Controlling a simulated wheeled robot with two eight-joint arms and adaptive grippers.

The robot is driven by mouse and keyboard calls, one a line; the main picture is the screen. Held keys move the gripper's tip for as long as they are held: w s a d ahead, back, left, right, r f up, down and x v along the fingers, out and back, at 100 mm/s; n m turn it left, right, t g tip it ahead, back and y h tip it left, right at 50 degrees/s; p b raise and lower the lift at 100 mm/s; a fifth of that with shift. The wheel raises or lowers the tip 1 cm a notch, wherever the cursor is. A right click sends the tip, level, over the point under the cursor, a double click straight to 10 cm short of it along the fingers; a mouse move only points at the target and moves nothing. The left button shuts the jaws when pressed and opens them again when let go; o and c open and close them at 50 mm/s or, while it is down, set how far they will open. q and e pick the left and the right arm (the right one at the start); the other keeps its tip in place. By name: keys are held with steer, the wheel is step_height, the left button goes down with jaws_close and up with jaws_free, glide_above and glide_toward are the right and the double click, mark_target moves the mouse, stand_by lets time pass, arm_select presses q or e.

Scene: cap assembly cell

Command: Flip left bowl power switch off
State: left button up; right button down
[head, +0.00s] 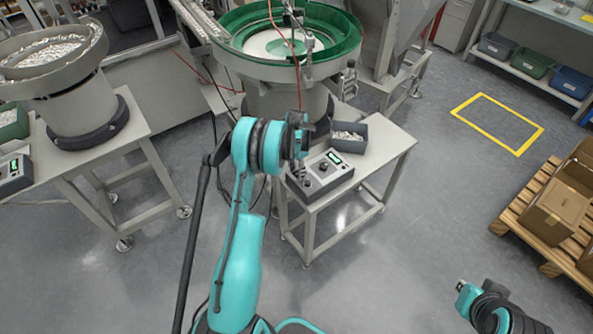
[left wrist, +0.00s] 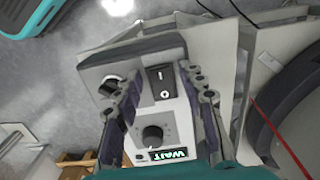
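A grey control box (head: 322,176) sits on the small table below the green-rimmed bowl feeder (head: 290,42). In the left wrist view the same box (left wrist: 128,58) shows a black rocker switch (left wrist: 161,82) marked I and O, a dark knob (left wrist: 152,134) and a lit WAIT display (left wrist: 168,154). I cannot tell which side of the rocker is pressed. My left gripper (left wrist: 161,80) is open over the panel, its fingers either side of the switch; in the head view it (head: 303,170) partly covers the box.
Another bowl feeder (head: 52,62) with metal parts stands at the far left, with its own control box (head: 14,172). A grey bin (head: 349,137) sits behind the nearer box. Cartons on a pallet (head: 545,215) stand at right. The middle floor is clear.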

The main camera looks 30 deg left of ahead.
arm_select(q)
jaws_close()
steer(key=shift+w+d+g+y+b, duration=0.15)
steer(key=shift+w+g+y+b, duration=0.2)
steer(key=shift+g, duration=0.55)
steer(key=shift+r+g+y, duration=0.15)
steer(key=shift+g+y, duration=0.1)
steer(key=shift+g, duration=0.25)
steer(key=shift+o, duration=1.5)
jaws_free()
steer(key=v, duration=1.2)
